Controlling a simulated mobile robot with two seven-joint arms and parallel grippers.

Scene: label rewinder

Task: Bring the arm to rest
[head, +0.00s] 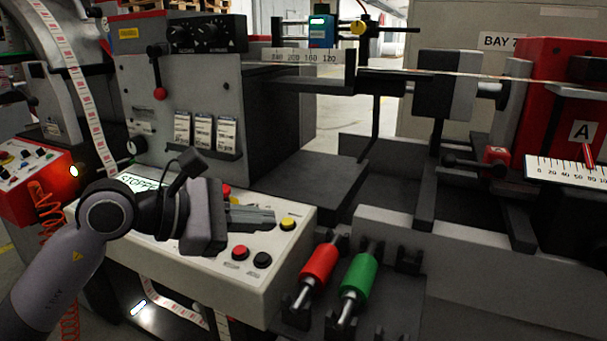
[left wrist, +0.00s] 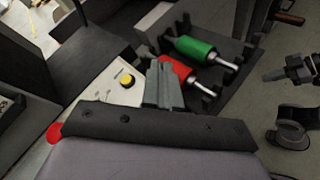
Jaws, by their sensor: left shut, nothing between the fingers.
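My left gripper (head: 274,217) is shut and empty over the right part of the cream control panel (head: 290,262). Its grey fingers also show in the left wrist view (left wrist: 164,84), pressed together. In the head view the fingers are near a yellow button (head: 288,223), with a red button (head: 240,252) and a black button (head: 262,260) below. My left wrist partly covers a lit display (head: 138,183) reading "STOPP…".
A red roller (head: 319,265) and a green roller (head: 359,276) lie in dark holders right of the panel. Behind stands the grey machine housing (head: 185,100) with knobs and a red-balled lever (head: 159,93). A ruler plate (head: 570,172) is at the far right.

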